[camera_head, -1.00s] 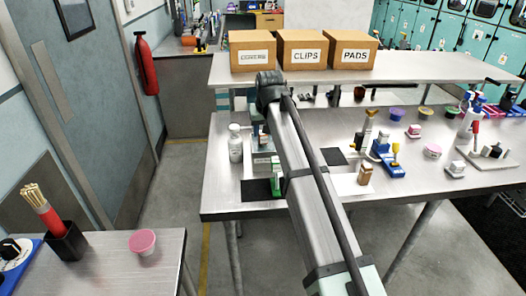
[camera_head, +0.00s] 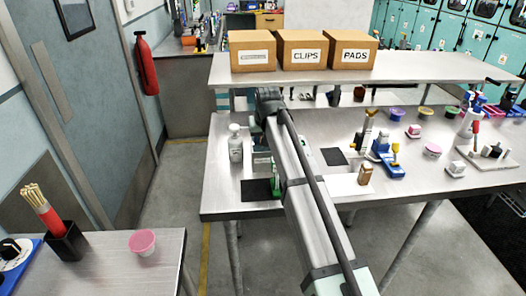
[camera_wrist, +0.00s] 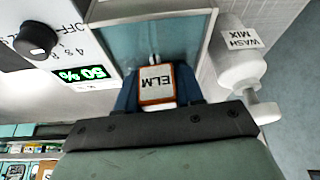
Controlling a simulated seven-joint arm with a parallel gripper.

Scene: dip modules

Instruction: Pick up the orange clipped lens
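The orange clipped lens seems to be the orange-rimmed piece (camera_wrist: 157,86) with a white label reading ELM, upside down in the wrist view. A small metal-like clip part stands at its far end. My gripper (camera_wrist: 158,92) has one dark blue finger on each side of this piece, close to its edges. Whether the fingers press on it or a thin gap is left cannot be told. The piece appears in front of a tank (camera_wrist: 150,37) with a pale blue inside. In the head view my own arm hides the gripper and the lens.
A white WASH MIX bottle (camera_wrist: 238,60) stands close beside the tank; it also shows in the head view (camera_head: 235,148). A control panel with a dark knob (camera_wrist: 37,38) and a green 50% display (camera_wrist: 80,74) adjoins the tank. Boxes (camera_head: 303,50) stand on the raised shelf behind.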

